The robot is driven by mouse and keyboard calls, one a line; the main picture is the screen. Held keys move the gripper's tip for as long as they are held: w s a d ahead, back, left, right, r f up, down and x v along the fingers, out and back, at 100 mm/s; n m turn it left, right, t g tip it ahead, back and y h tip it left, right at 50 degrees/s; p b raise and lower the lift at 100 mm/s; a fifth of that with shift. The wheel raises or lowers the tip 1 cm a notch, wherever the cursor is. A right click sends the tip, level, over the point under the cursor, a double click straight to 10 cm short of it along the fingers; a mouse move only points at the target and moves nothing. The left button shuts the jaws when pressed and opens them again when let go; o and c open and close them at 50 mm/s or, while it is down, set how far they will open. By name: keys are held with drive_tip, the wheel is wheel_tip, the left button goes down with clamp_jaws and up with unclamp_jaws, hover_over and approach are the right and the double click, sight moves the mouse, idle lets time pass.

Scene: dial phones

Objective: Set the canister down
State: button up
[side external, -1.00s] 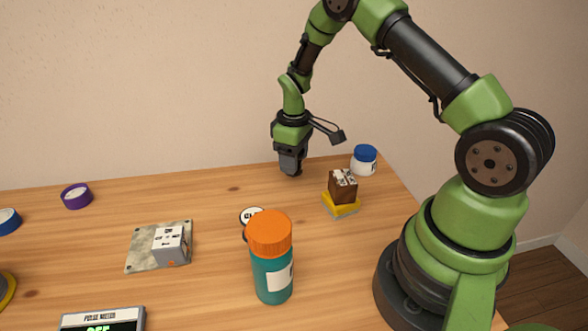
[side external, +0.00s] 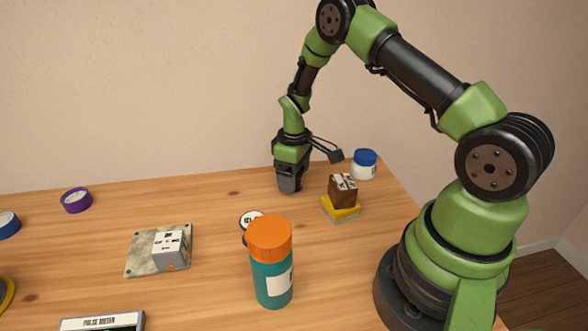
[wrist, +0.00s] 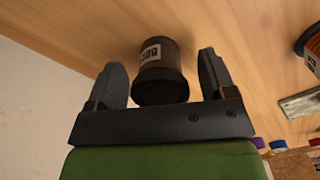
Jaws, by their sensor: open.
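A dark brown canister (wrist: 160,82) with a pale label shows in the wrist view, with the wooden tabletop behind it. It lies between the two parted fingers of my gripper (wrist: 160,62), and gaps show on both sides. Whether its base touches the table is not clear. In the side view my gripper (side external: 289,188) is low over the back of the table, pointing down. I cannot make out the canister there; the gripper seems to hide it.
A brown block on a yellow base (side external: 342,192) and a blue-lidded white jar (side external: 364,165) stand right of my gripper. An orange-capped teal bottle (side external: 271,270) stands in front. A grey dial cube (side external: 171,250) sits on a plate at left. The table's back left is mostly clear.

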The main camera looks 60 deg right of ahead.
drive_tip(key=s+a+r+m+t, duration=0.1)
drive_tip(key=a+r, duration=0.1)
drive_tip(key=r, duration=0.9)
drive_tip(key=s+a+r+m+t, duration=0.1)
drive_tip(key=s+a+r, duration=0.15)
drive_tip(key=r, duration=0.85)
drive_tip(key=s+a+r+m+t, duration=0.1)
drive_tip(key=s+a+r, duration=0.1)
drive_tip(key=s, duration=0.3)
drive_tip(key=s+a+r+m+t+y, duration=0.1)
drive_tip(key=s+a+r+t, duration=0.1)
drive_tip(key=s+a+r, duration=0.1)
drive_tip(key=s+a+r+m+t+y, duration=0.1)
drive_tip(key=s+a, duration=0.3)
drive_tip(key=s, duration=0.4)
drive_tip(key=shift+a+r+m+t, duration=0.3)
drive_tip(key=shift+r+m+t, duration=0.3)
drive_tip(key=shift+r, duration=0.2)
